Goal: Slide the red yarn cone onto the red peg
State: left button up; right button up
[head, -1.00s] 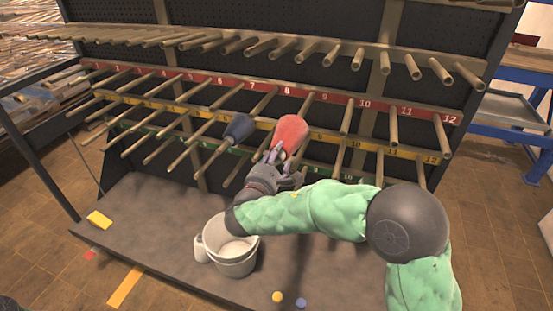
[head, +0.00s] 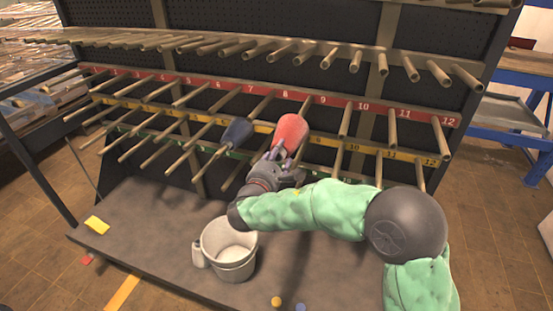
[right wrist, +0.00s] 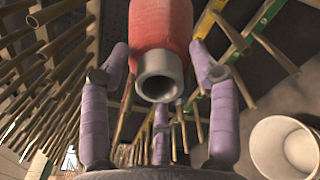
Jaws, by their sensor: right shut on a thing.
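The red yarn cone (head: 291,131) is in my right gripper (head: 277,158), in front of the rack near labels 8 and 9 of the red-labelled rail (head: 335,100). In the right wrist view the purple fingers stand around the red cone (right wrist: 162,25), and its grey hollow tube end (right wrist: 158,75) faces the camera. A peg (head: 307,106) of the red rail shows just behind the cone's upper end. The head view does not clearly show whether the cone is around that peg. My left gripper is not in view.
A dark blue cone (head: 236,131) sits on a peg just left of the red one. Bare pegs stick out on both sides. A grey-white bucket (head: 230,262) and a yellow block (head: 97,225) are on the dark base shelf (head: 150,215) below.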

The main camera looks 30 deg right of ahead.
jog(key=shift+b+x, duration=0.45)
jog(key=shift+x, duration=0.85)
jog(key=shift+r, duration=0.1)
jog(key=shift+b, duration=1.05)
dwell(1.0)
jog(key=shift+b+x, duration=0.75)
jog(key=shift+x, duration=1.75)
jog(key=shift+d+b, duration=0.1)
jog(key=shift+b, duration=1)
dwell(0.7)
